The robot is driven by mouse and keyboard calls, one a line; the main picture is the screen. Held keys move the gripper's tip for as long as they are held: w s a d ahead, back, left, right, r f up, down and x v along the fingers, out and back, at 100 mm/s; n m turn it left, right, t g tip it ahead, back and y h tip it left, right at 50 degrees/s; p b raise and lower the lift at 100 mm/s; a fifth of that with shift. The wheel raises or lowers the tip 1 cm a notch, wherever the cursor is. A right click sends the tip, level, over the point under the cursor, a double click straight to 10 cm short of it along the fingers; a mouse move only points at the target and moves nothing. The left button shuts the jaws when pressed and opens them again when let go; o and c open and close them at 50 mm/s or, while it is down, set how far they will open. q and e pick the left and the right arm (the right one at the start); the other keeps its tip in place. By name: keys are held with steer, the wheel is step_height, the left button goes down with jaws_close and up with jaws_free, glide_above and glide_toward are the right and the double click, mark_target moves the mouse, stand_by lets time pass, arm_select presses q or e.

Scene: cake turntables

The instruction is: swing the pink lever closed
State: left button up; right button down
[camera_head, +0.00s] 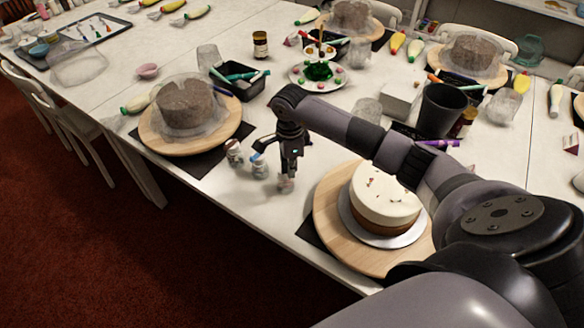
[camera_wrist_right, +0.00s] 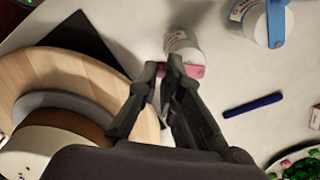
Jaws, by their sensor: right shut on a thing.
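A small white jar (camera_wrist_right: 181,46) with a pink lever (camera_wrist_right: 194,71) stands on the white table in the right wrist view. In the head view this jar (camera_head: 286,186) shows just below my right gripper (camera_head: 289,174). My right gripper also shows in the right wrist view (camera_wrist_right: 170,68), its fingertips close together at the pink lever, shut on it. Pink shows on both sides of the fingertips; they hide the middle of the lever. How far the lever stands from closed is hard to tell. My left gripper is in neither view.
A jar with a blue lever (camera_wrist_right: 275,22) stands nearby, with another small jar (camera_head: 234,152) left of it. A cream-topped cake (camera_head: 385,200) on a wooden turntable (camera_head: 328,215) is close on the right. A blue stick (camera_wrist_right: 252,105) lies on the table.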

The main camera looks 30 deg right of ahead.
steer(key=shift+w+a+m+b, duration=0.15)
steer(key=shift+a+m+b, duration=0.25)
steer(key=shift+m, duration=0.65)
steer(key=shift+w+a+m+b, duration=0.15)
steer(key=shift+a+m+b, duration=0.2)
steer(key=shift+m, duration=0.7)
steer(key=shift+a, duration=0.1)
steer(key=c, duration=1.7)
jaws_free()
steer(key=shift+r, duration=0.1)
step_height(320, 180, up, 12)
steer(key=shift+w, duration=0.1)
